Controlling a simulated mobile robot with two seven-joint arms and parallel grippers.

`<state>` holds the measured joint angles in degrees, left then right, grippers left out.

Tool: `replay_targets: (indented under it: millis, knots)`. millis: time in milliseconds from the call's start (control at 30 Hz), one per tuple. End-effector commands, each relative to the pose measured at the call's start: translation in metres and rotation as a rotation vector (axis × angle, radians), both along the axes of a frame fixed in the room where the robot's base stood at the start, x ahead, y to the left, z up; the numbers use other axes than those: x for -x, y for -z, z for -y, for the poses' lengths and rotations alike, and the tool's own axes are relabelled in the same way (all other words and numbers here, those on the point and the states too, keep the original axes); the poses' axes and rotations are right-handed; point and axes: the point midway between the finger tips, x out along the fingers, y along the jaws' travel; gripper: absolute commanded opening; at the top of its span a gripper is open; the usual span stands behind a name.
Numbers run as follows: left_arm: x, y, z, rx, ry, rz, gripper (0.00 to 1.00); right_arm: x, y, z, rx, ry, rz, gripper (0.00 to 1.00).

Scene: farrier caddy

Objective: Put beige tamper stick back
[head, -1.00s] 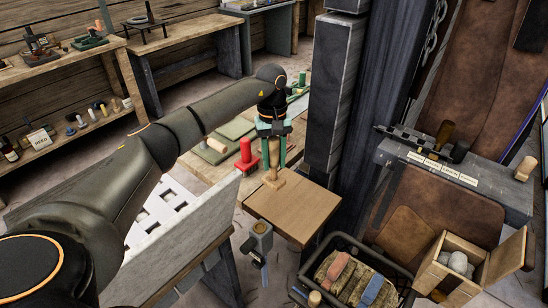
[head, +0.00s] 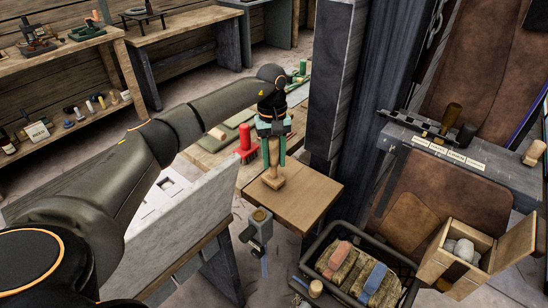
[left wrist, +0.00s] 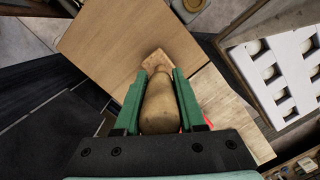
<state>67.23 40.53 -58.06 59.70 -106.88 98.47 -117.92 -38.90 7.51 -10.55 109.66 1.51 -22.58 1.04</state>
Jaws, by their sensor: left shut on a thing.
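The beige tamper stick (head: 273,173) is a wooden piece with a thick rounded handle, a narrow neck and a flat, squarish foot. My left gripper (head: 272,157) points down, with its green fingers shut around the handle. The stick hangs roughly upright over the far left part of a light wooden board (head: 308,198). I cannot tell whether its foot touches the board. In the left wrist view the stick (left wrist: 160,105) lies between the fingers, its foot above the board (left wrist: 110,40). My right gripper is not in view.
A red stand (head: 246,143) is behind the stick. A grey metal holder (head: 259,226) sits in front of the board. A dark bin (head: 400,262) and a small open wooden box (head: 432,265) are at lower right.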

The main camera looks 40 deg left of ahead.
Motion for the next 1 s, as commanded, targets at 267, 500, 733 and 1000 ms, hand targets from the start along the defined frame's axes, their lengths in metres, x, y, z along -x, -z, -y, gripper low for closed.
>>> replay_targets:
  millis: [267,500,733,1000]
  knots:
    - [-0.0003,0.0043,0.0000,0.001,0.000,0.001,0.00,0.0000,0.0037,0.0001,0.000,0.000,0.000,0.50]
    - [-0.0002,0.0080,0.0001,0.001,0.000,0.001,0.00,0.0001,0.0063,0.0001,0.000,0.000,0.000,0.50]
    - [-0.0003,0.0089,0.0000,0.001,0.000,0.001,0.51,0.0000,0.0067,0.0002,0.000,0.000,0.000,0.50]
    - [-0.0001,0.0092,0.0000,0.000,0.000,0.000,0.74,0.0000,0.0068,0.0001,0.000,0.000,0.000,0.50]
